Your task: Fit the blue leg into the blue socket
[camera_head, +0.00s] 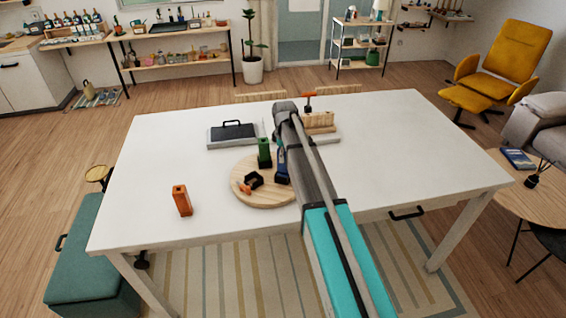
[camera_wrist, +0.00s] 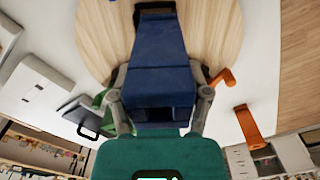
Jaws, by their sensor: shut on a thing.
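The blue leg (camera_wrist: 160,62) is between the fingers of my gripper (camera_wrist: 160,100), which is shut on it. In the head view the blue leg (camera_head: 282,162) looks upright over the right part of the round wooden board (camera_head: 262,202), partly hidden by my arm. A dark piece (camera_wrist: 155,8) shows at the far end of the leg in the wrist view. I cannot tell whether it is the blue socket, or whether the leg is seated. A green leg (camera_head: 264,152) stands on the board, left of the blue leg.
A dark socket piece and a small orange piece (camera_head: 245,189) sit on the board. A grey tray (camera_head: 214,143) and a wooden block (camera_head: 319,123) are behind. The table's right side is clear.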

